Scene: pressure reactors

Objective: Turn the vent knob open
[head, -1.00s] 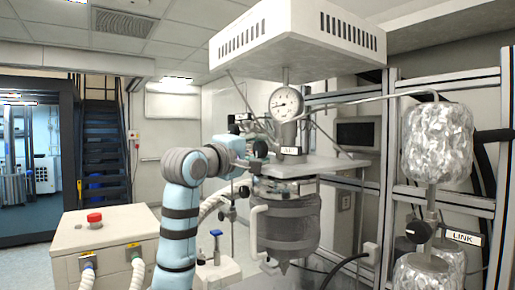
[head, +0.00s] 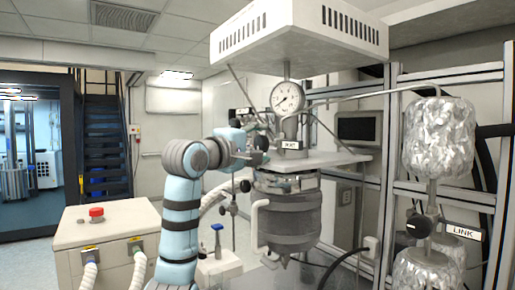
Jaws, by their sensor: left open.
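The reactor vessel (head: 290,217) hangs under a pale plate in the middle of the head view. A round pressure gauge (head: 287,97) stands above the plate, with a small label (head: 290,145) below it that is too blurred to read surely. A small black knob (head: 262,142) sits just left of the label; I cannot tell for certain that it is the vent knob. My left gripper (head: 253,146) is open at the knob's left side. It is small and partly hidden by my arm, so contact cannot be told. My right gripper is out of view.
A white hood (head: 298,30) hangs above the gauge. Another black knob (head: 245,186) is lower left of the plate. Foil-wrapped cylinders (head: 438,138) and a LINK-labelled valve (head: 419,226) stand right. A cabinet with a red button (head: 96,212) stands left.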

